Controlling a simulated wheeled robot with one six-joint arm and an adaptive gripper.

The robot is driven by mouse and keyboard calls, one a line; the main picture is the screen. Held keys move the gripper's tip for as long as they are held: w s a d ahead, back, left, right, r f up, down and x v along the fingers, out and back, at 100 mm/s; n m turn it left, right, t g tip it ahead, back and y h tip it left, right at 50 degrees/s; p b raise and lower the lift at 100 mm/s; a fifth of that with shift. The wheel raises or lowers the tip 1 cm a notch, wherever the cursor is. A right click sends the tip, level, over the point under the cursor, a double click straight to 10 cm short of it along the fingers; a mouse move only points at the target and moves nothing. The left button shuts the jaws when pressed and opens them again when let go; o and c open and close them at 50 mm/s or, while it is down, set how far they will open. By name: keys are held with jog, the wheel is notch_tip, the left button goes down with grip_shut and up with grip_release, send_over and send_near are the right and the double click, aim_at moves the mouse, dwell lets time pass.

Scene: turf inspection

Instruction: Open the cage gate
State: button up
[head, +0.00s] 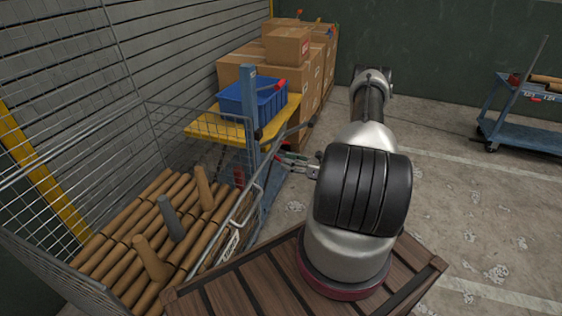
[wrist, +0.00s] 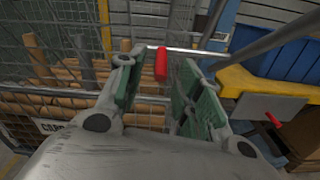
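The wire cage (head: 195,118) stands at left with brown rolls inside. Its mesh front and grey tube frame (head: 258,200) show beside my arm, but I cannot tell which part is the gate or whether it is ajar. A red grip (wrist: 161,63) on a thin metal bar (wrist: 193,50) shows in the wrist view. My gripper (head: 283,161) has green finger pads and is open. In the wrist view the fingers (wrist: 159,72) point at the red grip, which appears between the fingertips. I see no contact, and the depth gap is unclear.
A yellow shelf (head: 208,127) on a blue post holds a blue crate (head: 252,98). Cardboard boxes (head: 287,47) are stacked behind. A blue cart (head: 525,130) stands at far right. The concrete floor between my arm and the cart is clear.

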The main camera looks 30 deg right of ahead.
jog(key=v, duration=0.7)
jog(key=shift+s+d, duration=0.15)
jog(key=shift+s, duration=0.15)
